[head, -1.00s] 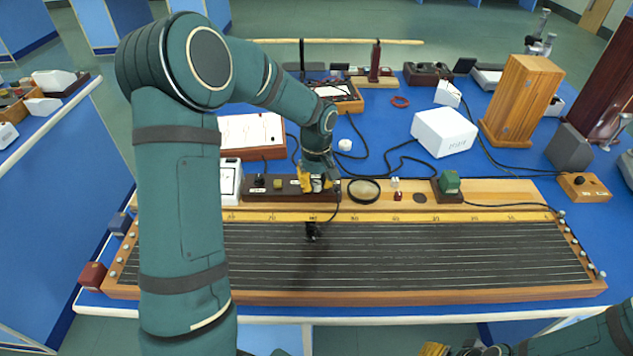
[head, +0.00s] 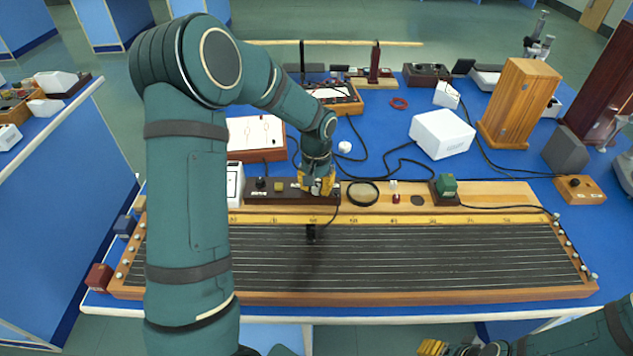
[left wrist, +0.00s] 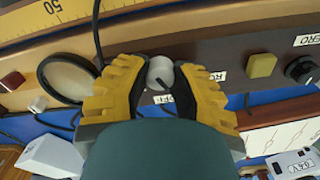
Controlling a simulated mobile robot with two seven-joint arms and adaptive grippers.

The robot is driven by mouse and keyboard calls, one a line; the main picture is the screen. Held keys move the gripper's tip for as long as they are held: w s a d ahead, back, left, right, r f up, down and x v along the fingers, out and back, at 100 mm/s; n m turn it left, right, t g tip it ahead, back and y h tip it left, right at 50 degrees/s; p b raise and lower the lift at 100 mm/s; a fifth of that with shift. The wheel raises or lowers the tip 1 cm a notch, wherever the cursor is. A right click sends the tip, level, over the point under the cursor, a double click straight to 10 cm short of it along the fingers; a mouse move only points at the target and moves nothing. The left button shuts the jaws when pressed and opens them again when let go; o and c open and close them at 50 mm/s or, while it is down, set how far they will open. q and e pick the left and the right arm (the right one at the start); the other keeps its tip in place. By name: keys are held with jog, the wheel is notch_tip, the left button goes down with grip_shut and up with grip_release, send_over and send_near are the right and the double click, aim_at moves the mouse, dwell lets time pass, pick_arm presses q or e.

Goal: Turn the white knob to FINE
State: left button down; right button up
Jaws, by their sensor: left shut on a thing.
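The white knob (left wrist: 160,73) shows in the left wrist view between the two yellow fingers of my left gripper (left wrist: 158,88). A dark pointer line on its face points toward the lower right, near a partly hidden white label (left wrist: 165,98). The fingers are shut on the knob, one on each side. Another label (left wrist: 217,76) lies just right of the right finger; its word is too small to read surely. In the head view my left gripper (head: 317,184) is at the right end of the dark control strip (head: 290,198). My right gripper (head: 432,348) shows only partly at the bottom edge.
On the strip are a yellow button (left wrist: 262,65) and a black knob (left wrist: 302,69). A round lens (head: 363,193) stands close to the right of my left gripper. A long wire board (head: 440,293) lies in front. Cables and a white box (head: 442,133) lie behind.

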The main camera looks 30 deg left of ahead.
pick_arm(q)
jog(key=m+p, duration=0.1)
jog(key=m, duration=0.3)
jog(key=shift+m+p, duration=0.3)
jog(key=m+p, duration=0.1)
jog(key=m, duration=0.2)
jog(key=shift+m, duration=0.4)
jog(key=m+p, duration=0.2)
jog(key=m, duration=0.2)
jog(key=shift+m+p, duration=0.9)
jog(key=shift+m, duration=1.3)
jog(key=c, duration=0.7)
grip_release()
notch_tip(320, 180, up, 12)
